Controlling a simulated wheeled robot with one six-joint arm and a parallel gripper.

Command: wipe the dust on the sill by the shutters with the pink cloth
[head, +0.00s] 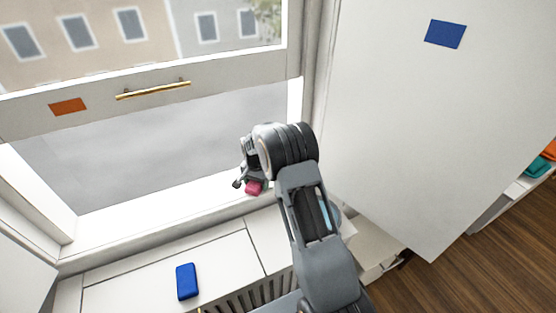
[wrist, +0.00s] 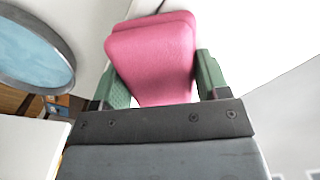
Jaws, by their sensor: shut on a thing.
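The pink cloth (head: 253,188) is in my gripper (head: 250,184) at the right part of the white window sill (head: 150,207). In the wrist view the pink cloth (wrist: 152,55) is a thick folded pad between the two green fingers of my gripper (wrist: 158,75), which are shut on it. The cloth is at or just above the sill; I cannot tell if it touches. No dust stands out on the visible sill. A large white panel (head: 400,120), perhaps a shutter, stands right of the window.
A blue block-like thing (head: 187,281) lies on the white ledge (head: 125,291) below the sill. The window sash (head: 215,87) is raised, with a brass handle (head: 153,90). A round, grey-rimmed blue thing (wrist: 32,45) is at left in the wrist view. Wood floor (head: 490,260) lies right.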

